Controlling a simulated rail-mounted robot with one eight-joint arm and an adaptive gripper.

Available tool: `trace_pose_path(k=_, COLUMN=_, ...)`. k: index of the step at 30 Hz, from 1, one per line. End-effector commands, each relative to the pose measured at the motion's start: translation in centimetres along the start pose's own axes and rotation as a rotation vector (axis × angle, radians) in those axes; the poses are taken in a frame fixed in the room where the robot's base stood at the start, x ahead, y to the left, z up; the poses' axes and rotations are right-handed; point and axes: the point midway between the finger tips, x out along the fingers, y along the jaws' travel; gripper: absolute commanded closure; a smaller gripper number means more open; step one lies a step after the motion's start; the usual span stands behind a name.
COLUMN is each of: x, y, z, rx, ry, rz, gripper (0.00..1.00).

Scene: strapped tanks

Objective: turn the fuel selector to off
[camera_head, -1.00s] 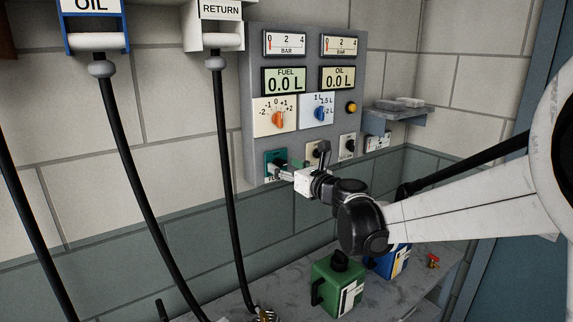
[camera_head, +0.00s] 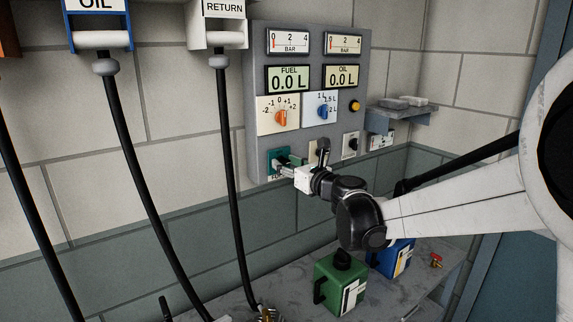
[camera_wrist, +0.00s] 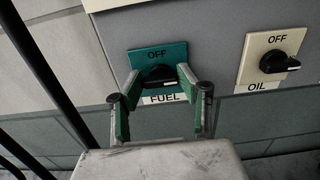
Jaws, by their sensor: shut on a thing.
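The fuel selector (camera_wrist: 158,76) is a black knob on a teal plate marked OFF above and FUEL below, in the wrist view. Its bar lies roughly crosswise, not pointing up at OFF. The teal plate (camera_head: 274,157) shows at the lower left of the grey panel in the head view, with the knob hidden by my gripper. My gripper (camera_wrist: 149,84) has one finger at each side of the knob and is shut on it. Exact finger contact is partly hidden. In the head view my gripper (camera_head: 286,168) reaches the panel from the right.
The oil selector (camera_wrist: 279,62) is on a cream plate to the right. Orange (camera_head: 281,117) and blue (camera_head: 323,111) knobs sit above on the grey panel (camera_head: 360,70). A black hose (camera_head: 228,170) hangs left of the panel. Green (camera_head: 338,284) and blue (camera_head: 392,258) cans stand below.

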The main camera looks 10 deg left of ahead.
Motion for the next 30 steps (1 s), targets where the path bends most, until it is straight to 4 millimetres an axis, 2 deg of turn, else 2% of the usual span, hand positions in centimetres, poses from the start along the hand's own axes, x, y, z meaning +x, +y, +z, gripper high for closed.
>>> trace_pose_path(k=11, x=-0.05, y=0.13, z=-0.22, rx=-0.188, ry=0.000, rz=0.000, gripper=0.91)
trace_pose_path(k=30, x=-0.05, y=0.38, z=-0.36, rx=-0.790, ry=0.000, rz=0.000, gripper=0.91)
